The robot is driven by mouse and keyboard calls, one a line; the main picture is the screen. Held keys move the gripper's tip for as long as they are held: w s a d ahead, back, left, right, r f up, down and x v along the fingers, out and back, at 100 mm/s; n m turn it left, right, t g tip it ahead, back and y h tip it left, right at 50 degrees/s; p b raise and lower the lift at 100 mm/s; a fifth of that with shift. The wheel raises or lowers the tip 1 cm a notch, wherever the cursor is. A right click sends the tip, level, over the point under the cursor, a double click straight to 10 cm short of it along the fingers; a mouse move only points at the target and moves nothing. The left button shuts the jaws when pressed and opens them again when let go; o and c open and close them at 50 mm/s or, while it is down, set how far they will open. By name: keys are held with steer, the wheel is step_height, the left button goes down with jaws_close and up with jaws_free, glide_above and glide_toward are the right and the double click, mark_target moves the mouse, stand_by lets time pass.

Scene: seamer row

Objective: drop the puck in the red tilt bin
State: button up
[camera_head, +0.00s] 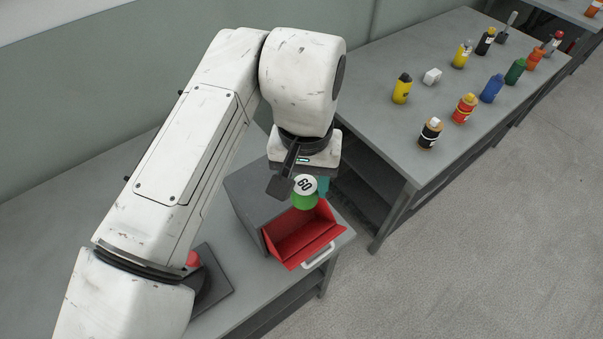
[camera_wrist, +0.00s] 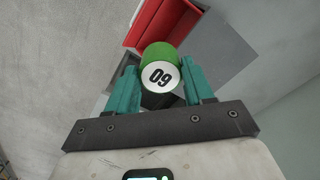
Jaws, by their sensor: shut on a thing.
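The puck is a green cylinder with a white face marked "60" in the head view (camera_head: 305,194); it also shows in the wrist view (camera_wrist: 160,68). My gripper (camera_head: 309,184) is shut on the puck, with a teal finger on either side of it in the wrist view (camera_wrist: 161,84). The red tilt bin (camera_head: 295,237) is tilted open from a grey housing, with a pale handle on its front. The puck appears over the back part of the bin in the head view. Its exact height above the bin is hard to tell.
The grey housing (camera_head: 245,200) stands on a grey bench (camera_head: 80,200). A red button-like knob (camera_head: 193,259) is partly hidden by my arm. A second bench (camera_head: 385,130) at the right holds several bottles and a small white block (camera_head: 432,76). Open floor lies at the lower right.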

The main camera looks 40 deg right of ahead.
steer(key=shift+f+b, duration=2.6)
steer(key=shift+f, duration=0.55)
steer(key=o, duration=1.2)
step_height(320, 180, up, 11)
steer(key=shift+f+b, duration=0.1)
steer(key=shift+b, duration=0.25)
